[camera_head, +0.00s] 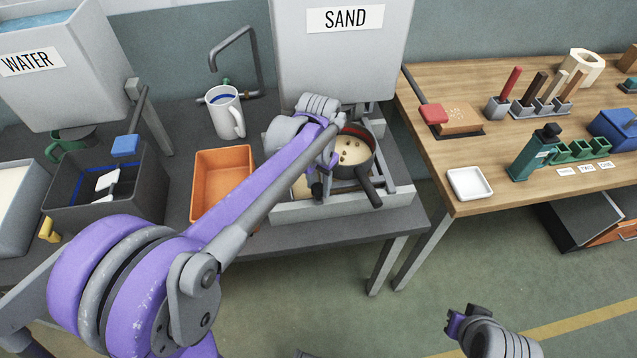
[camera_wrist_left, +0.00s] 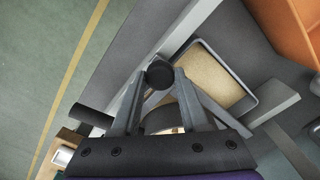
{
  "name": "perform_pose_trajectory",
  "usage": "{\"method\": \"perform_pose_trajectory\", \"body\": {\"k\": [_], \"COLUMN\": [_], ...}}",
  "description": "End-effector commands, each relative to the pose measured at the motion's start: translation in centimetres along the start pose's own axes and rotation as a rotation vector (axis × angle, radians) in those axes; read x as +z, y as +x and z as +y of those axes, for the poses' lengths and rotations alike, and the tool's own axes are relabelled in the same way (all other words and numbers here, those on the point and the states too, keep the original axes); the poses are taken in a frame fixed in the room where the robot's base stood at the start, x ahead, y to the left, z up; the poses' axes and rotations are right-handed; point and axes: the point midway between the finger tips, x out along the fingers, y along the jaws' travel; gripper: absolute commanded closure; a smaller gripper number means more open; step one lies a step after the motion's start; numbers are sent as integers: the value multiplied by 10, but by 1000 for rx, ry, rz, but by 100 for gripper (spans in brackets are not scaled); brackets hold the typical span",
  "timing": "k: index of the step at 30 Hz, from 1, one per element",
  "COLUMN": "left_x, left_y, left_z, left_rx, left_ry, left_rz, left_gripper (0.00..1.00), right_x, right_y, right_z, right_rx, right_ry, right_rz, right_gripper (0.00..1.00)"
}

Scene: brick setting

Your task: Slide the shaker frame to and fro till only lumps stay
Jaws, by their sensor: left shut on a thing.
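The shaker frame (camera_head: 401,183) is a grey metal frame on the table below the SAND bin. A round dark sieve (camera_head: 371,164) with a black handle sits in it, holding pale sand with several brown lumps. My left gripper (camera_head: 318,187) is at the frame's front left, shut on a black round knob (camera_wrist_left: 159,74), which shows between the fingertips in the left wrist view. A tray of sand (camera_wrist_left: 206,82) lies below the frame; the sieve is mostly hidden there. My right gripper (camera_head: 462,322) is low at the right, away from the tables; its jaw state is unclear.
An orange tray (camera_head: 196,206) and a white mug (camera_head: 240,118) stand left of the frame. The SAND bin (camera_head: 343,60) rises close behind. A wooden table (camera_head: 440,82) with tools and a white dish (camera_head: 469,184) stands right, across a gap.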

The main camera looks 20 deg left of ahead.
Motion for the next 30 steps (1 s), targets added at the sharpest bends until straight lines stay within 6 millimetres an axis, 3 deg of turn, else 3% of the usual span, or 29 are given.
{"method": "perform_pose_trajectory", "body": {"k": [12, 21, 30], "left_x": [1, 39, 46], "left_y": [0, 0, 0], "left_z": [-2, -40, -46], "left_rx": [0, -1, 0], "left_ry": [-1, -6, -1], "left_rz": [0, 0, 1], "left_gripper": [100, 100, 100], "right_x": [0, 3, 3], "right_y": [0, 3, 3], "right_z": [0, 0, 0], "right_rx": [0, 0, 0], "right_ry": [0, 0, 0], "right_rz": [0, -2, -2], "right_gripper": [100, 100, 100]}}
